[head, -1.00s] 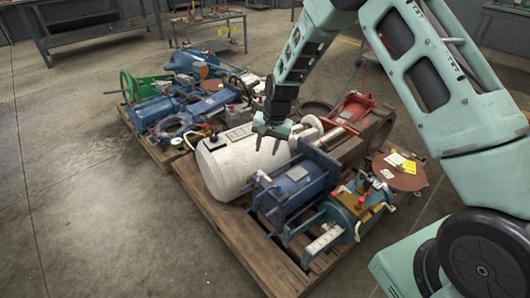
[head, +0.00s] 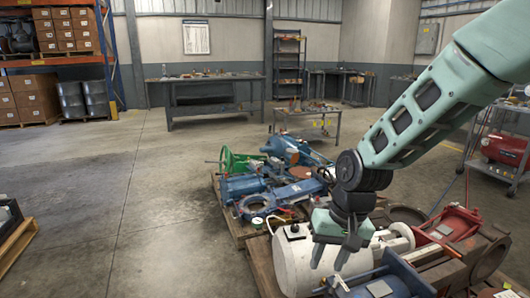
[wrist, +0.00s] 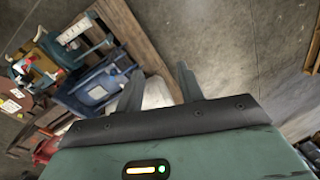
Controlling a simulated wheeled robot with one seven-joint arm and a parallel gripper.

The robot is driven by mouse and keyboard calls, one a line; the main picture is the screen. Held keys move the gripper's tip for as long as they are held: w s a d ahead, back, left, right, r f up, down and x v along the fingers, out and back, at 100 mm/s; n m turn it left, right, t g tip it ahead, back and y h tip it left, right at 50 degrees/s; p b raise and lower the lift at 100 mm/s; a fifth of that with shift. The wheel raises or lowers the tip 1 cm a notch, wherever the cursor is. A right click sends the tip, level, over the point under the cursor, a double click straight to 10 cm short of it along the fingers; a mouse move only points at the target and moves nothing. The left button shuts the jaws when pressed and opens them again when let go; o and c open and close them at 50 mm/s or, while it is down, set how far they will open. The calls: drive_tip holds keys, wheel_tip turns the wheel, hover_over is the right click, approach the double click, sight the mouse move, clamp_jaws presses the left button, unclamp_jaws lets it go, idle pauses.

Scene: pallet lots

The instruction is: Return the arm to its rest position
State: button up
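My gripper (head: 332,252) hangs from my arm in the head view, in front of and above a white cylinder tank (head: 292,262) on the pallet. Its fingers point down and stand apart. In the wrist view the two fingers of my gripper (wrist: 160,90) are spread with nothing between them but the background. My arm reaches in from the upper right of the head view.
A wooden pallet (head: 262,268) is loaded with blue, green and red machine parts, including a green handwheel (head: 226,160). Workbenches (head: 215,82) stand behind. A rack with boxes (head: 70,60) is at the left.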

drive_tip(key=s+d+r+n+h, duration=0.1)
drive_tip(key=s+r+n, duration=0.25)
drive_tip(key=s, duration=0.75)
drive_tip(key=s+r+n+h, duration=0.1)
drive_tip(key=s+r+n, duration=0.25)
drive_tip(key=s, duration=0.75)
wheel_tip(320, 180, up, 19)
drive_tip(key=p, duration=2)
drive_tip(key=shift+r, duration=0.1)
